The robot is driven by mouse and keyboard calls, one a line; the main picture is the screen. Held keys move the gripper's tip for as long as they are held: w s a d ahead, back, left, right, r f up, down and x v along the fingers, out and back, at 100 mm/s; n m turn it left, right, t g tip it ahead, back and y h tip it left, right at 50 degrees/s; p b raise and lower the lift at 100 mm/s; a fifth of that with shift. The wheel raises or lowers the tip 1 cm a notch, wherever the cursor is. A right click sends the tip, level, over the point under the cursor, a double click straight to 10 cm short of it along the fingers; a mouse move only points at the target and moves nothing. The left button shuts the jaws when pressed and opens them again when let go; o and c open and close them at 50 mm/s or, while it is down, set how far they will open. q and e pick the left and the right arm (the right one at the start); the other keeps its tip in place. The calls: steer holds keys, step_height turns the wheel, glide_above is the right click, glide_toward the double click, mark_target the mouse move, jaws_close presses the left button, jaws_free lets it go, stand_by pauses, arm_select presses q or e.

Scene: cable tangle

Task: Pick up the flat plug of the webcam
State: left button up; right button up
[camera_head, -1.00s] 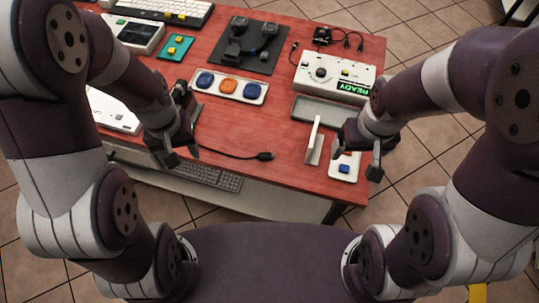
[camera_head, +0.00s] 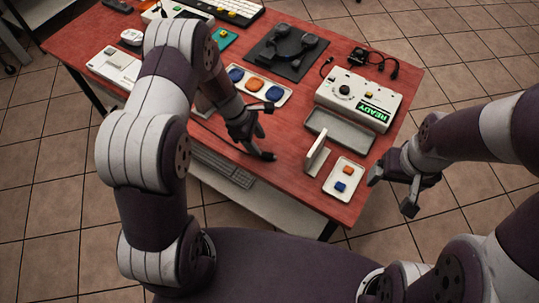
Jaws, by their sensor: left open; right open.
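A small black device with a coiled cable (camera_head: 358,56), which looks like the webcam, lies at the back right of the table behind the white box. A dark cable end at its right (camera_head: 393,71) may be a plug, but its shape is too small to tell. My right gripper (camera_head: 393,190) is open and empty, off the table's right edge.
A white box with a green READY display (camera_head: 372,112) stands at the right, with a grey tray (camera_head: 340,130) before it. An upright white plate (camera_head: 316,155) and a small two-button tray (camera_head: 333,182) are nearby. Headphones (camera_head: 283,45) lie on a dark mat.

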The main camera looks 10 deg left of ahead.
arm_select(q)
steer(key=x, duration=0.4)
steer(key=shift+s+a+f+p, duration=0.25)
steer(key=shift+a+f+p, duration=0.05)
steer(key=shift+a+f, duration=0.05)
steer(key=shift+d+f, duration=0.2)
steer(key=shift+f, duration=0.05)
jaws_close()
steer(key=shift+r, duration=0.1)
step_height(320, 180, up, 4)
steer(key=shift+r, duration=0.1)
steer(key=s+d+r+b, duration=0.1)
steer(key=s+d+r, duration=0.5)
steer(key=d, duration=0.3)
steer(key=shift+s+d+r, duration=0.15)
steer(key=shift+d+r, duration=0.2)
steer(key=shift+d, duration=0.05)
steer(key=c, duration=0.8)
jaws_free()
jaws_close()
